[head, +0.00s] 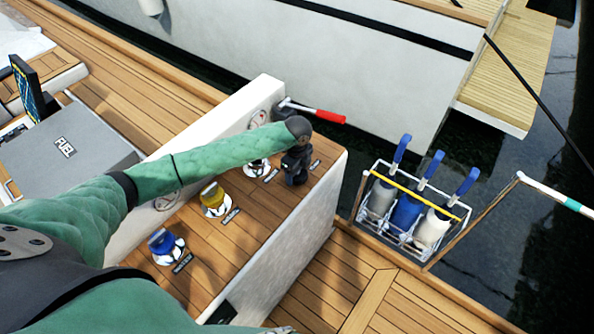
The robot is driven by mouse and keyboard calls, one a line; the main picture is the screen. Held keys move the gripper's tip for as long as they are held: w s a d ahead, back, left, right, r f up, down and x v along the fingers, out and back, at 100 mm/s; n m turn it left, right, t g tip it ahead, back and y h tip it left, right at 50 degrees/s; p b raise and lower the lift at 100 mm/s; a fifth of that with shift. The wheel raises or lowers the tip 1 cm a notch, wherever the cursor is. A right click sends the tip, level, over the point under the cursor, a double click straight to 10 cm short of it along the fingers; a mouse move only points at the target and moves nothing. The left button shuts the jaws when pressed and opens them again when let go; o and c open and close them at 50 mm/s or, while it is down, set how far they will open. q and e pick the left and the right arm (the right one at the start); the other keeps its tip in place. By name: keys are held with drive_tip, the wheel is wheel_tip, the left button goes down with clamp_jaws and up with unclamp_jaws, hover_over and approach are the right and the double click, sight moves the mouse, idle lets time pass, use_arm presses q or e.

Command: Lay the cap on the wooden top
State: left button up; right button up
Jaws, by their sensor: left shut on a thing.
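The wooden top (235,244) is the planked surface of a white-sided box in the middle of the head view. My left gripper (295,178) is over its far right end, pointing down and shut on a cap. The gripper and wrist hide nearly all of that cap, so its colour and its contact with what is below cannot be told. A blue cap (163,241), a yellow cap (212,196) and a darker fitting (257,167) sit in a row on white rings, with small labels beside them. My right gripper is not in view.
Bare planks lie along the front of the top.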

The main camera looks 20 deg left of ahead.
use_arm(q)
drive_tip(key=o, duration=1.1)
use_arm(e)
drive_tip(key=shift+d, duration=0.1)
use_arm(q)
drive_tip(key=shift+r, duration=0.35)
wheel_tip(320, 180, up, 10)
drive_tip(key=b, duration=0.4)
drive_tip(key=shift+r, duration=0.75)
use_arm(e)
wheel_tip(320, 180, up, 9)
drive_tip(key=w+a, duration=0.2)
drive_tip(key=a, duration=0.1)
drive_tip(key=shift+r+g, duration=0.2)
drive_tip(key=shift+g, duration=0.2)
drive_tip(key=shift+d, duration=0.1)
